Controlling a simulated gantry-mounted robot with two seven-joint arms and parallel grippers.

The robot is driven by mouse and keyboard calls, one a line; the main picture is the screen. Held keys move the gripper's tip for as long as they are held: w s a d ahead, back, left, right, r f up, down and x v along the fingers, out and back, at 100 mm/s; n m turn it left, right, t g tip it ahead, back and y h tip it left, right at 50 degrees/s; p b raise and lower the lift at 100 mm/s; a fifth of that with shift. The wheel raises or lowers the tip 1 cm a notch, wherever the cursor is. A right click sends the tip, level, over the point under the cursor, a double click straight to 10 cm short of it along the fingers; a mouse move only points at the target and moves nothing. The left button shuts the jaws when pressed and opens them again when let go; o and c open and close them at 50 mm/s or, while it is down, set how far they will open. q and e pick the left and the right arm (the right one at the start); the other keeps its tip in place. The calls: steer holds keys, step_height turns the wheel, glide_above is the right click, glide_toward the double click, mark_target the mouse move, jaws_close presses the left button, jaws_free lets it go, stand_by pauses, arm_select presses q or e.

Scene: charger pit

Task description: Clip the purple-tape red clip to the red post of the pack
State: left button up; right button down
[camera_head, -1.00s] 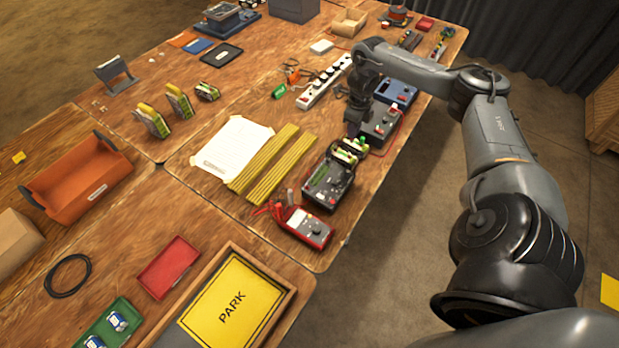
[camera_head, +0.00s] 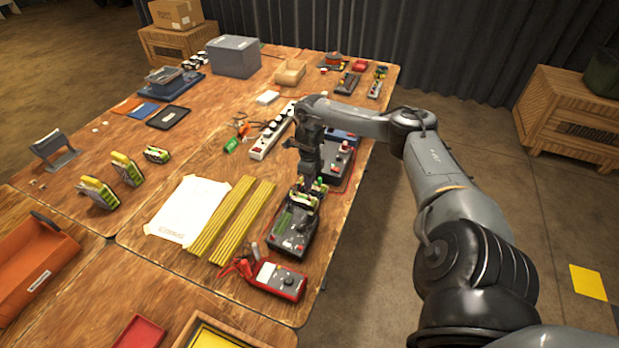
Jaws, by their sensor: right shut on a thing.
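My right gripper (camera_head: 311,178) points down, just above the yellow-green pack (camera_head: 305,199) at the far end of a dark charger box (camera_head: 291,233). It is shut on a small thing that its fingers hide. I cannot make out the red clip, its purple tape or the red post at this size, nor whether anything touches the pack. A red cable (camera_head: 358,168) curves beside a second grey box (camera_head: 337,161) just behind the gripper. My left gripper is not in view.
A red multimeter (camera_head: 275,280) with red leads stands in front of the charger box. Yellow strips (camera_head: 232,220) and a paper sheet (camera_head: 187,210) lie to the left. A white power strip (camera_head: 273,131) is behind. The table's right edge is close to the boxes.

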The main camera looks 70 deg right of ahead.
steer(key=shift+f+b, duration=0.8)
steer(key=shift+f, duration=0.85)
steer(key=shift+f, duration=0.2)
stand_by(0.6)
stand_by(0.6)
steer(key=c, duration=1)
jaws_free()
